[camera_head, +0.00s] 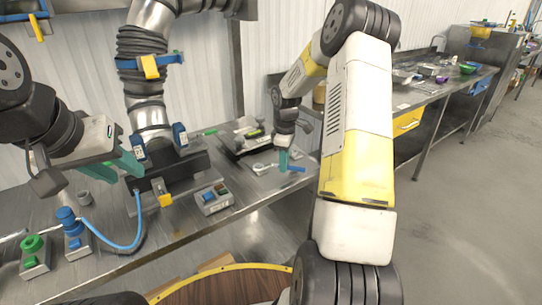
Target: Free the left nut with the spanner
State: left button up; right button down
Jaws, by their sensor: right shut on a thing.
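A steel pipe (151,112) comes down to a dark flange block on the bench, with blue fittings on either side. The left blue fitting (139,148) sits at the block's left, but its nut is too small to make out. My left gripper (130,163), with teal fingers, is just left of this fitting; contact and finger gap are unclear. My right gripper (284,160) points down over the bench to the right, shut on what looks like the spanner, with a blue handle (297,169) and pale metal head (262,168). The fingers hide its middle.
A grey button box (214,198) stands near the bench's front edge. A blue hose (112,242) curves across the front left, beside blue (75,240) and green-topped (34,255) fittings. A dark tray (240,140) lies behind the spanner. Bare bench lies right of the button box.

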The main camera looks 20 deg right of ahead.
dwell(0.3)
jog(key=shift+s+a+m, duration=0.55)
jog(key=shift+s+m, duration=0.05)
jog(key=shift+m, duration=0.4)
jog(key=shift+s+a+m, duration=0.55)
jog(key=shift+m, duration=0.45)
jog(key=shift+r, duration=1.2)
jog(key=shift+r, duration=1.95)
